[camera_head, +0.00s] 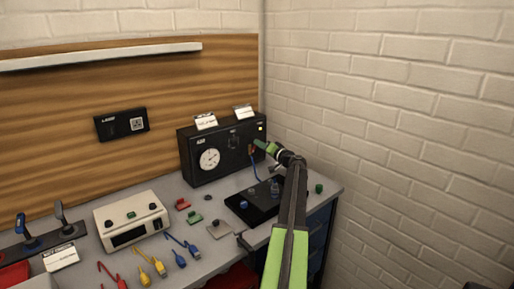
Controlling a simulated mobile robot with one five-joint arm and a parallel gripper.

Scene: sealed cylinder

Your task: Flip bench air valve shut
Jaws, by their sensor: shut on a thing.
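A black box (222,166) with a round white dial (209,159) stands at the back right of the bench, against the wooden panel. A small orange-red part (252,150), which looks like the air valve, sits low on the right of its front face. My gripper (257,145), green-tipped, reaches this part from the right and is shut on it. The jaws hide most of the part, so its lever angle cannot be told.
A black base with clear and blue parts (246,206) stands in front of the box, left of my arm. A cream instrument (131,221), coloured clips and cables lie further left. The brick wall (400,120) is close on the right.

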